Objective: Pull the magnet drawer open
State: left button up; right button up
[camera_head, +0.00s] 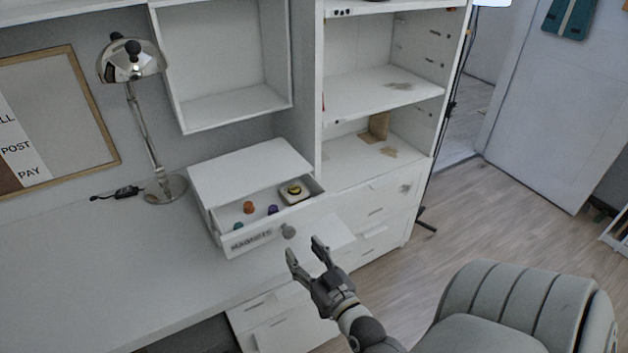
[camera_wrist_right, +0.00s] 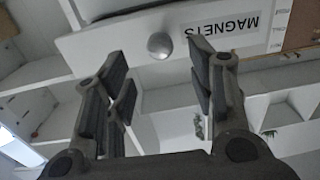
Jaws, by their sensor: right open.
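The magnet drawer (camera_head: 262,233) is in a small white box unit on the desk, with a "MAGNETS" label on its front. It stands partly open, and several small coloured pieces show inside. Its round grey knob (camera_head: 288,231) is on the front, toward the right. My right gripper (camera_head: 306,248) is open and empty, just in front of the knob and apart from it. In the right wrist view the knob (camera_wrist_right: 159,45) shows between the open fingers, beyond their tips, and the drawer front (camera_wrist_right: 120,42) appears upside down. My left gripper is not in view.
The white desk (camera_head: 100,270) is clear to the left of the unit. A silver lamp (camera_head: 165,188) stands behind it to the left. A tall white shelf (camera_head: 385,95) rises at the right. A grey chair (camera_head: 510,310) stands at the lower right.

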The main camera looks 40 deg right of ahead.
jog(key=shift+s+a, duration=0.2)
jog(key=shift+s, duration=0.8)
jog(key=shift+s+a, duration=0.2)
jog(key=shift+s, duration=0.75)
jog(key=s+a+f+n+g+y, duration=0.1)
jog(key=s+a+f+g, duration=0.15)
jog(key=f, duration=0.75)
jog(key=s+a+f+g+y, duration=0.1)
jog(key=s+a+f+g, duration=0.15)
jog(key=f, duration=0.75)
jog(key=s+a+f+n+g+y, duration=0.1)
jog(key=s+a+f+g, duration=0.15)
jog(key=f, duration=0.65)
jog(key=s+a+f+n+g, duration=0.1)
jog(key=s+f+g, duration=0.3)
jog(key=s+f, duration=0.5)
jog(key=s+a+f+n+g, duration=0.1)
jog(key=s+f+g, duration=0.4)
jog(key=s+f, duration=0.4)
jog(key=s, duration=0.6)
jog(key=shift+f+n, duration=0.3)
jog(key=shift+f, duration=0.05)
